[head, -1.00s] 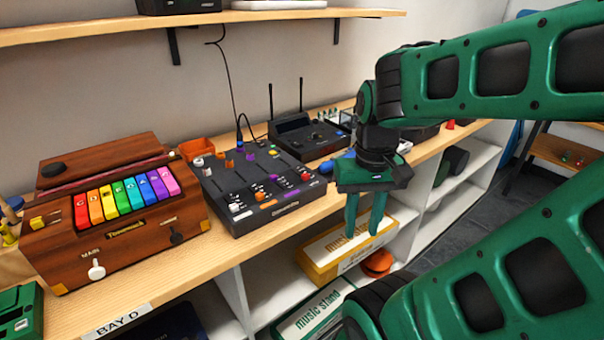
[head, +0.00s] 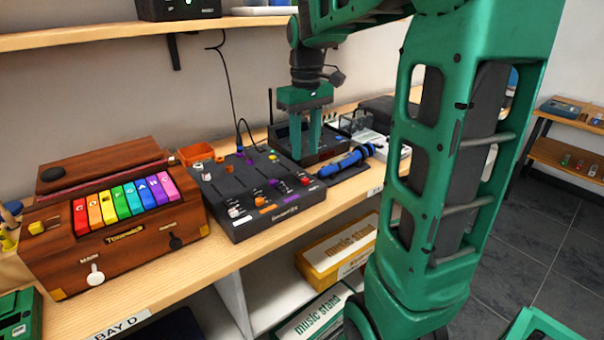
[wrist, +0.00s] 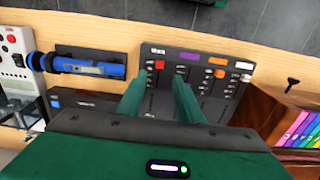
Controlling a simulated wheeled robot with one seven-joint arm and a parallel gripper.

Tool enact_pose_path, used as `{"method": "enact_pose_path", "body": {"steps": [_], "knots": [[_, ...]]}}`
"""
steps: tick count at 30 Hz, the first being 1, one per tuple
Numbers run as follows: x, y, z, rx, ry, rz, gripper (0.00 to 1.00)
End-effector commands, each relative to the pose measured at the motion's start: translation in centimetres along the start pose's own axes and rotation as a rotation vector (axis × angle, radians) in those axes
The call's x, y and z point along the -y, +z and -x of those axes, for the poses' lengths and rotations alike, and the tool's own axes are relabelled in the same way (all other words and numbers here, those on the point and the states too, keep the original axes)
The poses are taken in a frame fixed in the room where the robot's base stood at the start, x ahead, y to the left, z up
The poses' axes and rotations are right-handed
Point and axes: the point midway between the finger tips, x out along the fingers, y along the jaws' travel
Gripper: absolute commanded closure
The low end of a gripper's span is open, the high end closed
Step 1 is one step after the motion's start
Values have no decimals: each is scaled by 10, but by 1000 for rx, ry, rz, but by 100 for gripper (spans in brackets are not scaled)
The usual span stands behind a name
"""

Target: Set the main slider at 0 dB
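The black mixer (head: 262,190) sits on the wooden bench with several coloured slider caps. The red cap (head: 305,181) is at its right end. In the wrist view the red cap (wrist: 160,65) is beside a white label, too small to read surely, that may say MAIN. The scale marks and the cap's dB value cannot be read. My gripper (head: 306,156) points down, open and empty, near the mixer's back right corner. In the wrist view its fingers (wrist: 157,94) are apart, and the right finger covers part of the mixer. It does not appear to touch the red cap.
A wooden toy instrument (head: 115,215) with rainbow keys stands left of the mixer. A blue cylinder (head: 348,160) on a dark base lies to its right. A black device (head: 325,140) stands behind my gripper. An orange box (head: 196,154) is behind the mixer, and a cable hangs there.

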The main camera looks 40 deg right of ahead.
Motion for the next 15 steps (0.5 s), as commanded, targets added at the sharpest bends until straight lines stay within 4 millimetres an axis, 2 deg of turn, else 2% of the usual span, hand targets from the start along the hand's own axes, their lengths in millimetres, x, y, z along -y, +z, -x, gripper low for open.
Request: {"method": "enact_pose_path", "body": {"steps": [6,15], "knots": [[0,1,-41,4,-1,-1,67],[0,1,-76,2,0,-1,67]]}}
